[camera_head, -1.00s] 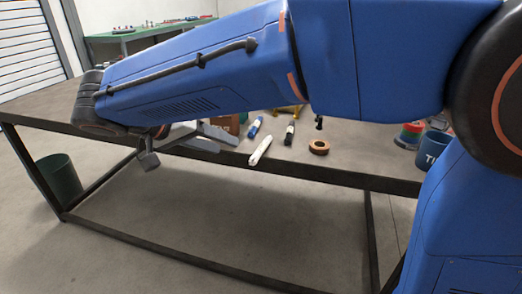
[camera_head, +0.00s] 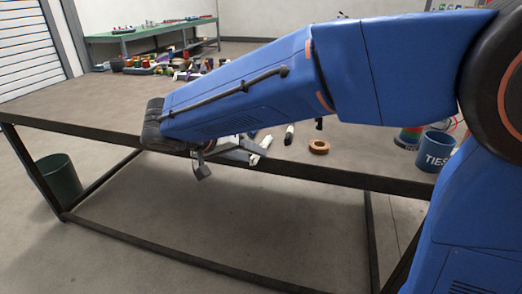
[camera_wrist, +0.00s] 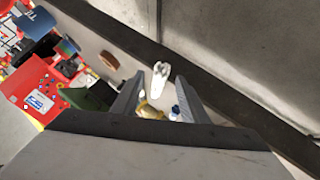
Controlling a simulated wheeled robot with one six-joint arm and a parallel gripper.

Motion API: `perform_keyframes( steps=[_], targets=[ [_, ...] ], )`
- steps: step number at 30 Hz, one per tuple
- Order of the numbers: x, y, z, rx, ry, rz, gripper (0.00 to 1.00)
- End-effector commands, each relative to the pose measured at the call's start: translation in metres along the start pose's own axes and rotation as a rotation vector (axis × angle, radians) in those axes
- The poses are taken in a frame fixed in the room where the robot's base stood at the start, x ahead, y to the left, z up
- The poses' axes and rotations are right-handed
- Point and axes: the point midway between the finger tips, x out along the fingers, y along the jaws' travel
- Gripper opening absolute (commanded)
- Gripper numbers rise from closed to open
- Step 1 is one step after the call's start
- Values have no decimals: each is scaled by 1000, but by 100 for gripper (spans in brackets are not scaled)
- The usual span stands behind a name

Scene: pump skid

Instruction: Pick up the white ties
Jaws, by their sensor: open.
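The white ties (camera_head: 265,143) are a slim white bundle lying near the front edge of the workbench (camera_head: 90,115). In the head view my gripper (camera_head: 250,156) is just beside them and partly covers them. In the wrist view the white ties (camera_wrist: 160,76) show between and just beyond the tips of my gripper (camera_wrist: 159,80). The jaws are apart with nothing held. I cannot tell the height of the fingertips above the bench. A blue cup (camera_head: 433,152) marked "TIES" stands at the right of the bench.
A brown tape roll (camera_head: 319,147) and a dark bottle-like item with a white band (camera_head: 289,134) lie near the ties. Mixed small items (camera_head: 150,66) crowd the bench's far left. The wrist view shows a red panel or case (camera_wrist: 35,90). A green bin (camera_head: 58,178) stands on the floor.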

Motion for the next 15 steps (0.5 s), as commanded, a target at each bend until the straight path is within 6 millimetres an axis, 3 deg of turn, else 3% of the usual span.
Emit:
perform_keyframes(
  steps=[7,12,15],
  targets=[
    [3,0,0,0,0,-1,40],
    [3,0,0,0,0,-1,0],
    [3,0,0,0,1,-1,0]
  ],
)
